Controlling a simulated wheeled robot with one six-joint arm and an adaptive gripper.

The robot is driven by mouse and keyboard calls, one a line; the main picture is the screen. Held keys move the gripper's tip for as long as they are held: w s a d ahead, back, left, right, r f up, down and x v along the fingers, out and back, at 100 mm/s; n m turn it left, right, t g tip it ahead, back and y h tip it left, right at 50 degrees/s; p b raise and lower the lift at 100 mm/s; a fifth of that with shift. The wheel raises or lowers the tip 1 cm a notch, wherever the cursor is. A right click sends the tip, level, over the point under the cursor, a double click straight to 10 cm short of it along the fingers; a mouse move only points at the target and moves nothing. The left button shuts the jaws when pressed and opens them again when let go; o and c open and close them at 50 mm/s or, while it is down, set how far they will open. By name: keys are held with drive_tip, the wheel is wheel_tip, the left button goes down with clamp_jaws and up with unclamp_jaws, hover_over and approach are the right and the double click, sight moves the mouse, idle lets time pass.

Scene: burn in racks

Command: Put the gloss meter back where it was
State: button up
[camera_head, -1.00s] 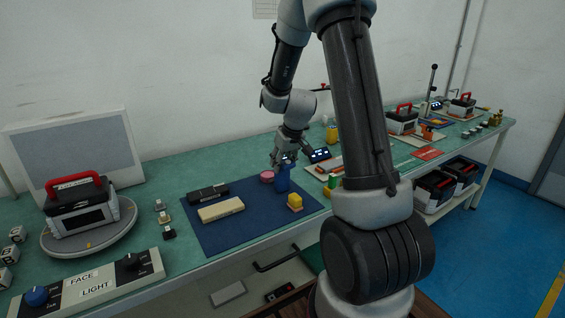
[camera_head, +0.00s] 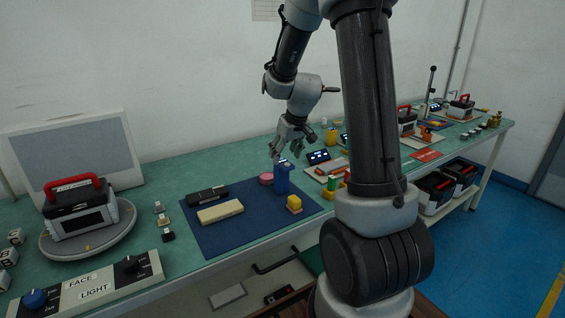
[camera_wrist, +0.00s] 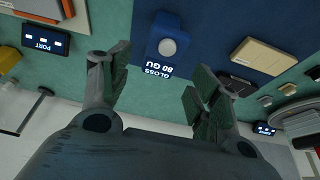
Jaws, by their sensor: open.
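The gloss meter (camera_head: 282,180) is a blue upright block on the dark blue mat (camera_head: 218,237), near its back right part. In the wrist view the gloss meter (camera_wrist: 176,38) shows a round pale button and a lit "GLOSS 80 GU" display. My gripper (camera_head: 289,150) is open and empty, just above and behind the meter, apart from it. In the wrist view its spread fingers (camera_wrist: 158,92) stand nearer the camera than the meter, with nothing between them.
A lit port display (camera_head: 318,156) stands right of the meter. A turntable (camera_head: 88,240) holding a red-handled case is at left.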

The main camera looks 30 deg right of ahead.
drive_tip(key=v, duration=0.6)
drive_tip(key=s+a+r, duration=0.2)
drive_tip(key=s+r, duration=0.1)
drive_tip(key=s, duration=0.5)
drive_tip(key=s+a+r, duration=0.3)
drive_tip(key=s, duration=0.6)
drive_tip(key=s+a+r, duration=0.2)
drive_tip(key=s+r, duration=0.1)
drive_tip(key=s, duration=0.6)
drive_tip(key=shift+a, duration=0.2)
drive_tip(key=shift+s+r, duration=0.1)
